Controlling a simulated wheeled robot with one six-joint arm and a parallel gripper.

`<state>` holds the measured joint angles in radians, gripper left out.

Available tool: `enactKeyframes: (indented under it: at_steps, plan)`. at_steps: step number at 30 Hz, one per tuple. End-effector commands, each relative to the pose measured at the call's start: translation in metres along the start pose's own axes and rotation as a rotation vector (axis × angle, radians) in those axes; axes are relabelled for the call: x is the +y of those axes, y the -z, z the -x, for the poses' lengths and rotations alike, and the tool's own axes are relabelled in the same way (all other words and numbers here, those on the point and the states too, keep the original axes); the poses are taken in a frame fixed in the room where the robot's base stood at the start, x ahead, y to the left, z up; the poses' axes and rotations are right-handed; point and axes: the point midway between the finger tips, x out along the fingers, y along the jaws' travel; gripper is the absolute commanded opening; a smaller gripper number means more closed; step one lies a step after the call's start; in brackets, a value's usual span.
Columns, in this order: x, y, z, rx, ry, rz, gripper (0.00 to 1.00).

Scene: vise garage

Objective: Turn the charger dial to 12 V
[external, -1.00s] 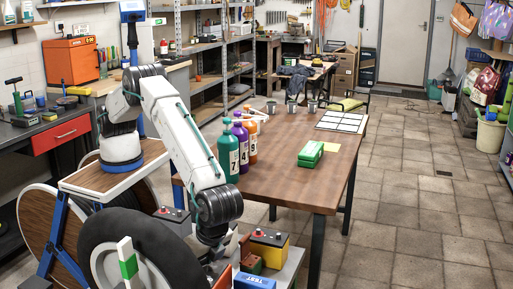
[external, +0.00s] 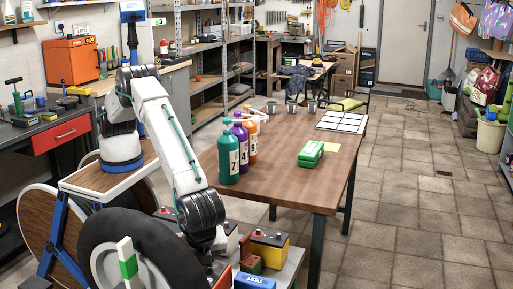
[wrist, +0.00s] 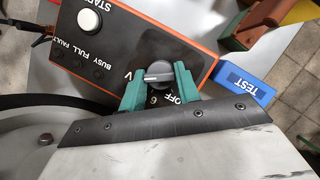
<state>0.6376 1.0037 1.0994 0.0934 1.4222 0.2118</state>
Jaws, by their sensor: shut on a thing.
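The charger (wrist: 115,62) has a dark face and orange edges in the wrist view. In the external view my arm reaches down to the cart at the bottom, and the fingertips and dial are hidden there.
A white START button (wrist: 89,21) is on the charger's face. A blue TEST block (wrist: 246,83) lies right of the charger. A yellow-and-black battery (external: 269,250) stands on the cart. The wooden table (external: 285,185) behind holds several bottles and a green box (external: 311,154).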

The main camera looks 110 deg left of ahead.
Motion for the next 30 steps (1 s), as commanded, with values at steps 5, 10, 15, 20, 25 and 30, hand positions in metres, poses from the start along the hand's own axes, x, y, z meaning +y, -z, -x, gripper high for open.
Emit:
enactKeyframes:
  at_steps: [5, 10, 15, 20, 25, 30]
  plan:
    - [0.000, 0.000, 0.001, 0.003, 0.001, 0.000, 0.09]
    - [0.000, 0.000, 0.001, 0.003, 0.001, 0.000, 0.46]
    - [0.000, 0.000, 0.001, 0.002, 0.000, 0.000, 0.53]
    - [0.000, 0.000, 0.002, 0.002, 0.000, 0.000, 0.53]
    - [0.000, 0.001, 0.020, 0.004, 0.001, 0.001, 0.53]
    - [0.000, 0.001, 0.050, 0.005, 0.001, 0.000, 0.53]
